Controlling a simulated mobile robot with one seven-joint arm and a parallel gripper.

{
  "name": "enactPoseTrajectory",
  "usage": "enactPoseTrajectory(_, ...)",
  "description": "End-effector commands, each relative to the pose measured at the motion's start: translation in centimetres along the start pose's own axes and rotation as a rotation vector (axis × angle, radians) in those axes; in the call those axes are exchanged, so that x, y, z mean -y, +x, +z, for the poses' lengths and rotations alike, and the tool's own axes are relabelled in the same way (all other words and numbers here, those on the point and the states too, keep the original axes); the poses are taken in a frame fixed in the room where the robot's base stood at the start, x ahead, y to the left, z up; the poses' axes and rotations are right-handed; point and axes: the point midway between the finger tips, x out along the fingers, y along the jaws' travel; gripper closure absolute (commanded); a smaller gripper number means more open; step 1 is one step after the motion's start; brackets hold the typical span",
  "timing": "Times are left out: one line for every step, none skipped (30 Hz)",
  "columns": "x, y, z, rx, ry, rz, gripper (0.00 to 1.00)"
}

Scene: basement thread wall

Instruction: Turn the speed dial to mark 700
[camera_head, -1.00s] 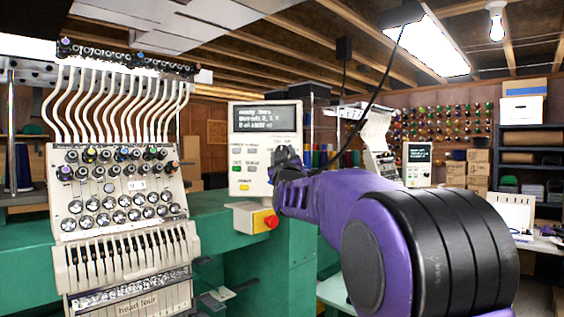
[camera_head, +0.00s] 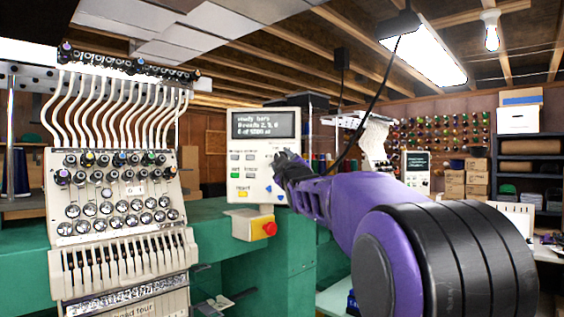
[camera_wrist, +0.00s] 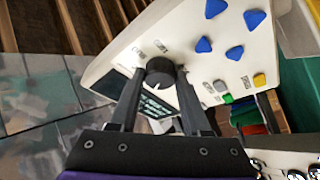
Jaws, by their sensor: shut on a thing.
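The speed dial (camera_wrist: 161,73) is a dark round knob with a pale pointer line on the cream control panel (camera_wrist: 200,50). In the wrist view my gripper (camera_wrist: 160,78) is shut on the dial, one finger on each side. The marks around the dial are too small and partly hidden, so I cannot read its setting. In the head view my gripper (camera_head: 283,165) is at the right side of the control panel (camera_head: 250,178) and covers the dial. The panel's screen (camera_head: 263,124) shows several lines of text.
A red stop button (camera_head: 270,229) on a yellow box sits below the panel. The embroidery head (camera_head: 118,195) with many threads stands at left. Blue triangular buttons (camera_wrist: 234,53) and small coloured buttons lie near the dial.

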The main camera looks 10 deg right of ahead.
Motion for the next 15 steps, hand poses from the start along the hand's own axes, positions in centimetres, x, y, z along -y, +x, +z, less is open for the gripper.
enactPoseTrajectory(0.08, -0.01, 0.11, 0.002, 0.001, -0.002, 1.0)
enactPoseTrajectory(0.08, -0.01, 0.11, 0.002, 0.001, -0.002, 1.0)
enactPoseTrajectory(0.08, 0.0, 0.11, 0.002, 0.001, -0.001, 1.0)
enactPoseTrajectory(0.08, 0.0, 0.11, 0.002, 0.001, -0.001, 1.0)
enactPoseTrajectory(0.08, -0.01, 0.11, 0.002, 0.001, -0.001, 1.0)
enactPoseTrajectory(0.08, 0.0, 0.11, 0.002, 0.001, -0.001, 0.47)
enactPoseTrajectory(0.08, 0.0, 0.1, 0.002, 0.002, -0.001, 0.42)
enactPoseTrajectory(0.08, 0.0, 0.09, 0.002, 0.002, -0.001, 0.36)
enactPoseTrajectory(0.07, 0.0, 0.09, 0.002, 0.002, -0.001, 0.29)
enactPoseTrajectory(0.06, 0.0, 0.08, 0.002, 0.002, -0.001, 0.24)
enactPoseTrajectory(0.06, 0.0, 0.07, 0.001, 0.002, -0.001, 0.22)
enactPoseTrajectory(0.05, 0.0, 0.06, 0.001, 0.002, 0.0, 0.22)
enactPoseTrajectory(0.05, 0.0, 0.05, 0.001, 0.002, 0.0, 0.22)
enactPoseTrajectory(0.05, 0.0, 0.04, 0.001, 0.002, 0.0, 0.22)
enactPoseTrajectory(0.04, 0.0, 0.04, 0.001, 0.002, 0.0, 0.22)
